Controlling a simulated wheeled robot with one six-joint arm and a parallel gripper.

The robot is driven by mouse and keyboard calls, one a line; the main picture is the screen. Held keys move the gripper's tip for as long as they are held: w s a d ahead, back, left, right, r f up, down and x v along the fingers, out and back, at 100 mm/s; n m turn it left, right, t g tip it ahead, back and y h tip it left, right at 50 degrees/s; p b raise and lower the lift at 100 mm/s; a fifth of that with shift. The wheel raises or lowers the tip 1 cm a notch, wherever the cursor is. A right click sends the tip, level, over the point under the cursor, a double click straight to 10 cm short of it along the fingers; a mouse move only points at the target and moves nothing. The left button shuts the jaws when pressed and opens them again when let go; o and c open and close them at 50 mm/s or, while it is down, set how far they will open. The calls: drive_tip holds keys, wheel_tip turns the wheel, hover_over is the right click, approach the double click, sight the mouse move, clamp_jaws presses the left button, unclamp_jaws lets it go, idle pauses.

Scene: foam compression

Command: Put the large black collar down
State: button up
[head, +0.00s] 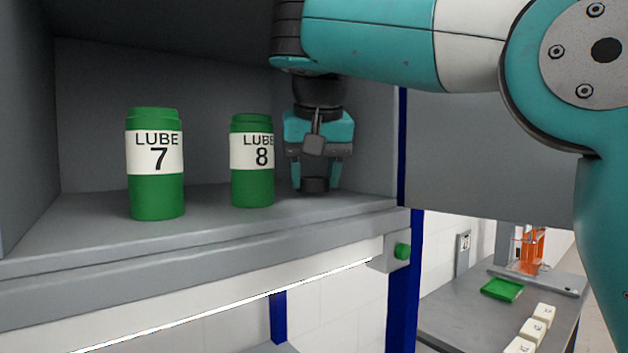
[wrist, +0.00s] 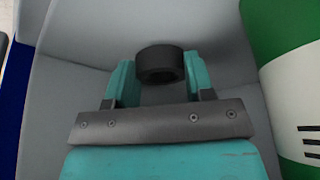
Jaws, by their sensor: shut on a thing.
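The large black collar (head: 315,185) is a short dark ring low between the fingers of my gripper (head: 315,183), at the right end of the grey shelf (head: 90,235). In the wrist view the collar (wrist: 160,64) sits between the teal fingertips of my gripper (wrist: 158,80), with its hole showing. My gripper is shut on the collar and points down. The collar is at or just above the shelf surface; I cannot tell whether it touches.
A green can marked LUBE 8 (head: 252,190) stands close to the left of my gripper. A green can marked LUBE 7 (head: 157,195) stands further left. The shelf's side wall (head: 375,150) is close on the right. A lower bench (head: 455,315) holds a green tray (head: 502,289) and white blocks.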

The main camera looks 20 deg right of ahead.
drive_tip(key=shift+s+f, duration=0.1)
drive_tip(key=shift+f, duration=0.2)
drive_tip(key=shift+f, duration=0.1)
drive_tip(key=o, duration=0.5)
drive_tip(key=shift+f, duration=0.1)
drive_tip(key=o, duration=0.5)
drive_tip(key=shift+s+r+p, duration=0.1)
drive_tip(key=shift+r+p, duration=0.4)
drive_tip(key=shift+r, duration=0.05)
drive_tip(key=p+v, duration=0.2)
drive_tip(key=v, duration=0.1)
drive_tip(key=shift+r+p, duration=0.1)
drive_tip(key=shift+p, duration=0.25)
drive_tip(key=s, duration=0.4)
drive_tip(key=s+a, duration=0.1)
drive_tip(key=s, duration=0.2)
drive_tip(key=s+a+f+b, duration=0.1)
drive_tip(key=s, duration=0.3)
drive_tip(key=shift+s+a, duration=0.25)
drive_tip(key=shift+s, duration=0.1)
